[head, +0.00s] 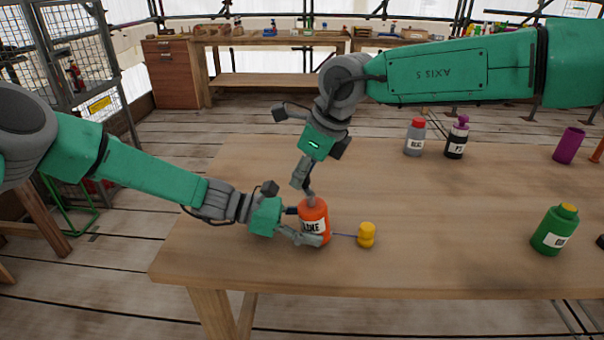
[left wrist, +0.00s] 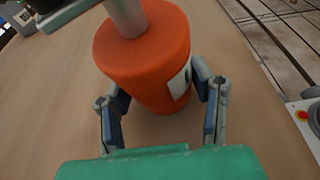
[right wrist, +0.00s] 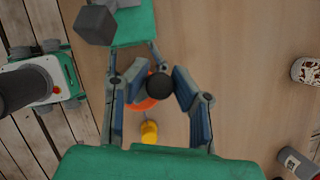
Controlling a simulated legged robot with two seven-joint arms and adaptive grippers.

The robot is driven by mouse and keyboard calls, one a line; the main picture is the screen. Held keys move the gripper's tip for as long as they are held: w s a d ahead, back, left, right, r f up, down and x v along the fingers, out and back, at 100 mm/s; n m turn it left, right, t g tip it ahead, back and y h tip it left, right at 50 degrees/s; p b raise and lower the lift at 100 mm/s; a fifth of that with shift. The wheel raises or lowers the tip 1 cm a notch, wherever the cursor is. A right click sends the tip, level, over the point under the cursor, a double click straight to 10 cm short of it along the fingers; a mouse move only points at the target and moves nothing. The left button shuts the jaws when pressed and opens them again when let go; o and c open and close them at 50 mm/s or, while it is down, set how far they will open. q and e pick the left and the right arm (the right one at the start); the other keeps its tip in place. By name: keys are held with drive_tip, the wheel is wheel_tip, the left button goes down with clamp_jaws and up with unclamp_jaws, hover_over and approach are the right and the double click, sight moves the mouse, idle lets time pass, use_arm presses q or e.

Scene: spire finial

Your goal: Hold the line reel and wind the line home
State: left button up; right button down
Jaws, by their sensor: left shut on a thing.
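The orange line reel (head: 313,219), a can with a white label, stands upright near the table's front edge. My left gripper (head: 303,232) is shut around its side; the left wrist view also shows the reel (left wrist: 145,50) between the fingers. A grey post rises from its top. A thin line runs from it to a yellow weight (head: 366,235) on the right, also in the right wrist view (right wrist: 149,132). My right gripper (head: 307,187) points down over the reel. In the right wrist view a black knob (right wrist: 160,86) lies between its fingers; whether they press it is unclear.
Gray (head: 415,137) and black (head: 457,138) bottles stand at the back of the table (head: 400,205). A green bottle (head: 554,230) and a purple cup (head: 568,146) are at the right.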

drive_tip(key=m+t, duration=0.1)
drive_tip(key=m, duration=0.1)
drive_tip(key=m+t+h, duration=0.1)
drive_tip(key=m, duration=0.1)
drive_tip(key=shift+w+d+r, duration=0.1)
drive_tip(key=shift+d+r, duration=0.05)
drive_tip(key=shift+d, duration=0.25)
drive_tip(key=shift+d+m+t+h, duration=0.2)
drive_tip(key=shift+m+t+h, duration=0.2)
drive_tip(key=shift+m, duration=0.6)
drive_tip(key=shift+d+m+t+h, duration=0.15)
drive_tip(key=shift+m+t+h, duration=0.25)
drive_tip(key=shift+m, duration=0.6)
drive_tip(key=c, duration=1.4)
unclamp_jaws()
drive_tip(key=shift+o, duration=0.2)
drive_tip(key=v, duration=1.2)
drive_tip(key=shift+a, duration=0.15)
